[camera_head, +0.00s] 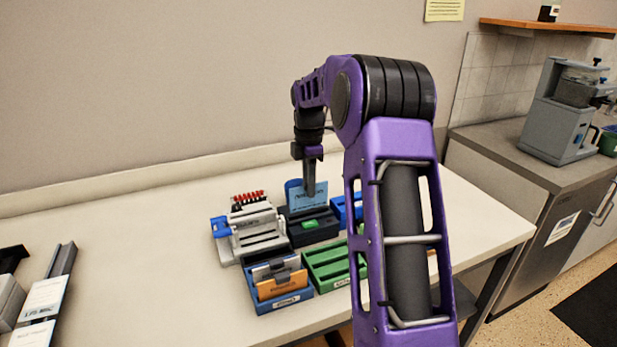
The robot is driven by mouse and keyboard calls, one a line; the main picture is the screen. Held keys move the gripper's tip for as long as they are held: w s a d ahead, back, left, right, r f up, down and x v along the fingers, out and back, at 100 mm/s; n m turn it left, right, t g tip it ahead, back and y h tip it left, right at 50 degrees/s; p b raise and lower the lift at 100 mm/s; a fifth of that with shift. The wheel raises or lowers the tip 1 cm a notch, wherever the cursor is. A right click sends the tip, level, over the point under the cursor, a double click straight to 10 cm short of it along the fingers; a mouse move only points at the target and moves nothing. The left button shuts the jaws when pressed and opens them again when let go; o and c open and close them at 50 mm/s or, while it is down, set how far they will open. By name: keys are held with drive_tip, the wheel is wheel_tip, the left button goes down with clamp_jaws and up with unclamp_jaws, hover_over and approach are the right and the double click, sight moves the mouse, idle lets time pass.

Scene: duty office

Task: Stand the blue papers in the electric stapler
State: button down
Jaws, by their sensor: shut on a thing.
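The light blue papers (301,200), with dark print on the face, stand upright at the middle of the table. My gripper (309,188) points down and is shut on their upper edge. The papers are right above or in the dark electric stapler (324,230), which has a green patch on its front. I cannot tell whether their lower edge rests in its slot. A darker blue rounded piece shows just behind the papers' left side. My fingers hide part of the sheets.
A grey device with red parts (253,228) stands close left of the stapler. A blue tray (285,305) with orange and grey cards and a green slotted rack (327,268) sit in front. A blue item (340,211) is close right. The table's left middle is clear.

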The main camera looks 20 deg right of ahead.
drive_tip(key=shift+f+b, duration=0.95)
drive_tip(key=shift+f, duration=1.35)
drive_tip(key=c, duration=0.7)
unclamp_jaws()
wheel_tip(320, 180, up, 2)
drive_tip(key=shift+r+p, duration=0.25)
drive_tip(key=shift+p, duration=0.8)
drive_tip(key=shift+r, duration=3.25)
